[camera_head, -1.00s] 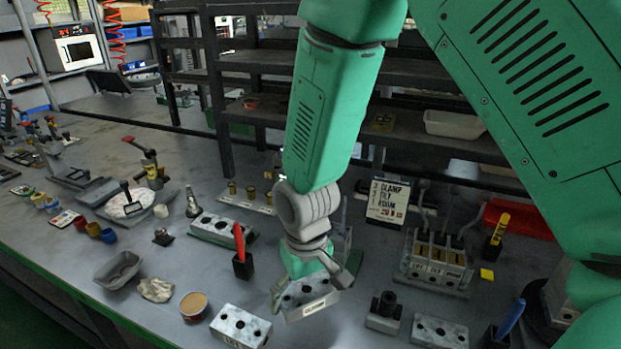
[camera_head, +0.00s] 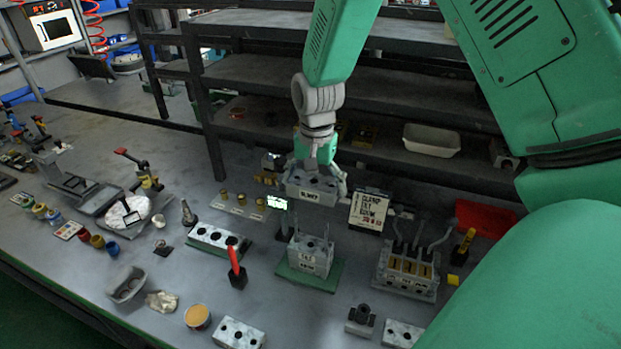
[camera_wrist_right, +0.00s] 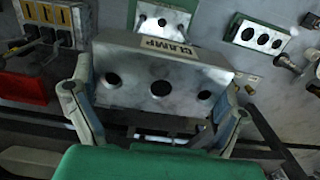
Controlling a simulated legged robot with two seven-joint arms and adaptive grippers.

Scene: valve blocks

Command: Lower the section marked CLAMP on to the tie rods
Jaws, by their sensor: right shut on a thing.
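My right gripper (camera_head: 316,185) is shut on the section marked CLAMP (camera_head: 309,191), a grey block with a white label, its fingers at the two ends. In the right wrist view the section (camera_wrist_right: 160,80) shows three dark holes and the CLAMP label, between the fingers of my gripper (camera_wrist_right: 155,105). In the head view the tie rods (camera_head: 327,232) stand up from a grey stack (camera_head: 309,256) on a green base (camera_head: 326,282). The held section appears above the stack, clear of the rods; its exact offset in depth is hard to judge. My left gripper is out of view.
A sign board (camera_head: 368,210) and a valve block with levers (camera_head: 407,270) stand to the right. A small lit display (camera_head: 277,202) and a red-handled tool (camera_head: 235,265) stand left of the stack. Dark shelving (camera_head: 420,95) rises behind.

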